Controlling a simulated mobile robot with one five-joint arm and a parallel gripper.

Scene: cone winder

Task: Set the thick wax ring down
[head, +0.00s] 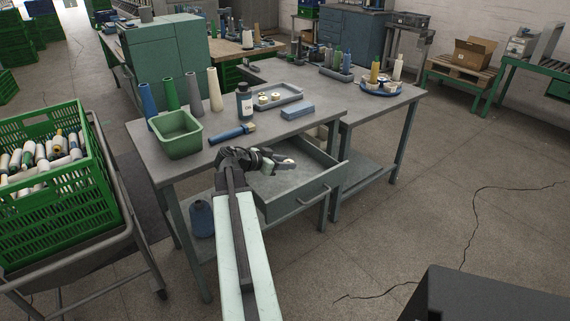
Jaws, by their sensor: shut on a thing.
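My gripper (284,162) is above the open drawer (300,190) of the grey workbench (225,151), just in front of the bench top's edge. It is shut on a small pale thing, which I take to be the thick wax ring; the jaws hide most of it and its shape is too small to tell. Two cream rings (269,98) sit in a shallow grey tray (292,93) on the bench, beyond my gripper. The visible part of the drawer floor looks bare.
A dark bottle (244,101), a green bin (177,135), a blue block (297,111), a blue-handled tool (231,133) and several tall cones stand or lie on the bench. A green crate of cones (65,184) is at left. The drawer juts out towards me.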

